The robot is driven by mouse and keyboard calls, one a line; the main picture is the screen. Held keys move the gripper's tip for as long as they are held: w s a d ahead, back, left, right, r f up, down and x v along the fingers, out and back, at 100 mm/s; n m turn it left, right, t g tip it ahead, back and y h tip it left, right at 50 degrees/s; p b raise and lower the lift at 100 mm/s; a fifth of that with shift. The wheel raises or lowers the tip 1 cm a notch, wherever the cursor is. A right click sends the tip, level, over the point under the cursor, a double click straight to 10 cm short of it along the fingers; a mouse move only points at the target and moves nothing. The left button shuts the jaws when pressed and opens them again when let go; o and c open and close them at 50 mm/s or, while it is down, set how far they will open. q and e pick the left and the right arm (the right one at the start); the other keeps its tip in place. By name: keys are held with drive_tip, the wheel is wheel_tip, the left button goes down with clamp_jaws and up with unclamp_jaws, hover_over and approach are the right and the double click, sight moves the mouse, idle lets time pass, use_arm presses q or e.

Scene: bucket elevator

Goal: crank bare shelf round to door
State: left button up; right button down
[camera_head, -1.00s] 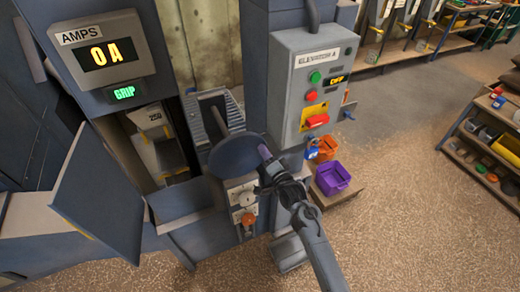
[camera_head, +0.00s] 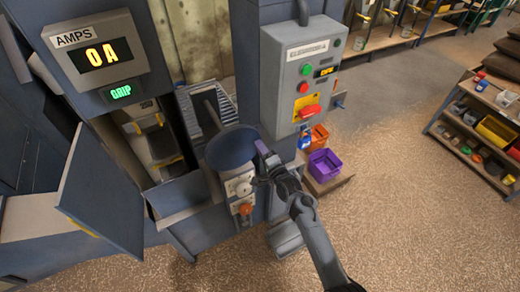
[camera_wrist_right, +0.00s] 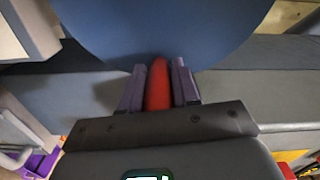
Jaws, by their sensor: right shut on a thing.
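The crank wheel, a blue-grey disc (camera_head: 230,149), sits at the front of the elevator beside the open doorway. My right gripper (camera_head: 262,152) is at its right edge. In the right wrist view, the purple fingers (camera_wrist_right: 158,88) are shut around the wheel's red handle (camera_wrist_right: 158,84), with the disc (camera_wrist_right: 150,30) just beyond. The door (camera_head: 100,190) stands swung open to the left. Inside the doorway, part of a pale shelf or bucket (camera_head: 160,143) shows in shadow; I cannot tell whether it is bare. My left gripper is not in view.
A grey control box (camera_head: 313,75) with buttons and a red switch is right of the wheel. The AMPS display (camera_head: 97,55) reads 0A. A purple bin (camera_head: 323,165) and an orange bin (camera_head: 316,137) stand below the box.

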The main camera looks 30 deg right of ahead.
drive_tip(key=c, duration=0.8)
unclamp_jaws()
drive_tip(key=shift+s, duration=0.1)
drive_tip(key=shift+s, duration=0.3)
drive_tip(key=s+p, duration=0.1)
drive_tip(key=s, duration=0.9)
drive_tip(key=shift+a, duration=0.2)
